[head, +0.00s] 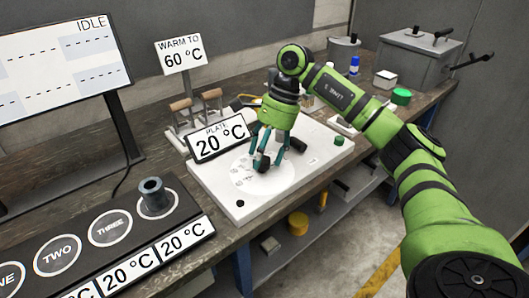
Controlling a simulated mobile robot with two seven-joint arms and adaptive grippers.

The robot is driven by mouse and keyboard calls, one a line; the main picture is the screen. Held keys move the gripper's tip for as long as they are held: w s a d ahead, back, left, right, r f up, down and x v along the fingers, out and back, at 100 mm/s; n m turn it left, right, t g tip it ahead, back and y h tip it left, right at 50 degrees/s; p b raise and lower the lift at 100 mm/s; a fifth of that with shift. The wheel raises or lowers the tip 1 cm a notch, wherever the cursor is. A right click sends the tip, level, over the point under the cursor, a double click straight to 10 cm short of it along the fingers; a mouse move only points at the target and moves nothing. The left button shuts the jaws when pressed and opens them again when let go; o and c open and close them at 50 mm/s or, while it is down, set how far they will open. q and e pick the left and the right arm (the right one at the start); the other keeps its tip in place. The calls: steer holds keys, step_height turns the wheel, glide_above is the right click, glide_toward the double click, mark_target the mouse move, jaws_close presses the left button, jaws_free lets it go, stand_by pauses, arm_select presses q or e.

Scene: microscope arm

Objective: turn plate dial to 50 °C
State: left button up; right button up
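The white plate (215,184) lies on the bench in the middle of the head view, with a pale round disc (247,178) on its top. Its sign (218,137) reads "PLATE 20 °C". A small green knob (339,140) stands near the plate's right corner, and a small black spot (240,203) is near its front left corner. I cannot tell for sure which is the dial. My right gripper (278,158) points down over the disc, left of the green knob and apart from it. Its teal fingers are spread, with nothing seen between them. My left gripper is not in view.
A sign (180,54) reading "WARM TO 60 °C" stands behind the plate. A dark rack (95,240) with numbered rings and a grey cylinder (154,196) is at front left. A screen (60,70) reads "IDLE". A grey box (415,62) is at back right.

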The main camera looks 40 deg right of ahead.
steer(key=v, duration=1.2)
stand_by(0.3)
steer(key=shift+r, duration=0.15)
